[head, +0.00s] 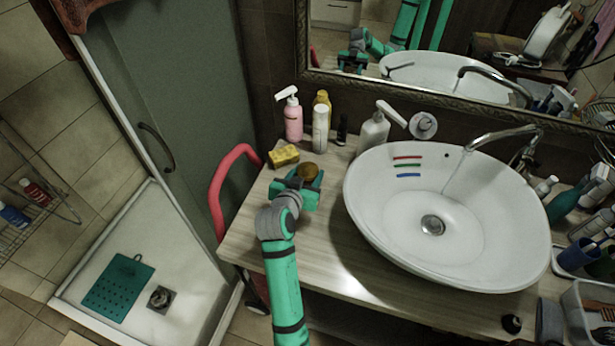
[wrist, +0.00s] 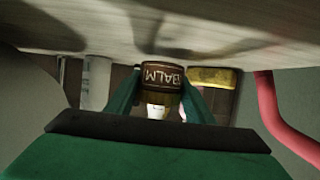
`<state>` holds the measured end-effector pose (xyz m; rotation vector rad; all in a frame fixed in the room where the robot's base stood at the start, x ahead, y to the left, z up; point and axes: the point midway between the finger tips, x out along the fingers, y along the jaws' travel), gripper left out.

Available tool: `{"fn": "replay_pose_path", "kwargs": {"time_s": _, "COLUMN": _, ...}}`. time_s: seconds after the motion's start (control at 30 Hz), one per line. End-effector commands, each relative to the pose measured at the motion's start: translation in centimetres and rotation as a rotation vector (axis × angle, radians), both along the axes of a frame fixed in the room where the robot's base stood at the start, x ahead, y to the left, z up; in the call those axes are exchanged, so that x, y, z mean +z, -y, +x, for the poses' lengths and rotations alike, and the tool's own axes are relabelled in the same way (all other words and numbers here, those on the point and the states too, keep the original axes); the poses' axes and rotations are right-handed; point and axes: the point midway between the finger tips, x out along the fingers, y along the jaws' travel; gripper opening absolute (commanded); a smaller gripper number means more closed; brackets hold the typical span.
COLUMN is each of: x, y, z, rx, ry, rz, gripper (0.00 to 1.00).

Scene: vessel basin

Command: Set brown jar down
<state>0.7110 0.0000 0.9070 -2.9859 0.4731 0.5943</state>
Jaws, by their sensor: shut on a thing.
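The brown jar (head: 309,170) is between the fingers of my gripper (head: 304,180), over the left part of the wooden counter (head: 262,228). In the wrist view the jar (wrist: 163,76) shows a dark label with the letters BALM. The green fingers of my gripper (wrist: 157,98) press on it from both sides. The counter surface (wrist: 200,30) fills the top of that view, and the jar's end meets its edge there. I cannot tell whether the jar touches the counter or hangs just above it.
A yellow sponge (head: 283,155) lies just behind and left of the jar. A pink pump bottle (head: 293,120), a white bottle (head: 320,128) and a soap dispenser (head: 373,132) stand behind. The white basin (head: 450,235) is to the right. A red curved rail (head: 220,185) is at the left edge.

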Motion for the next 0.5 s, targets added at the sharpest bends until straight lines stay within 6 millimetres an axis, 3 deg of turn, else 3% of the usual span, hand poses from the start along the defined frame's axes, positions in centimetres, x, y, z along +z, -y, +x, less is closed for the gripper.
{"fn": "replay_pose_path", "kwargs": {"time_s": 0.1, "x": -1.15, "y": 0.0, "z": 0.01, "rx": 0.0, "ry": 0.001, "rz": 0.0, "gripper": 0.22}}
{"fn": "replay_pose_path", "kwargs": {"time_s": 0.47, "x": -1.5, "y": -0.01, "z": 0.0, "rx": 0.0, "ry": 0.001, "rz": 0.0, "gripper": 0.22}}
{"fn": "replay_pose_path", "kwargs": {"time_s": 0.5, "x": -1.56, "y": -0.01, "z": 0.0, "rx": 0.0, "ry": 0.0, "rz": 0.0, "gripper": 0.53}}
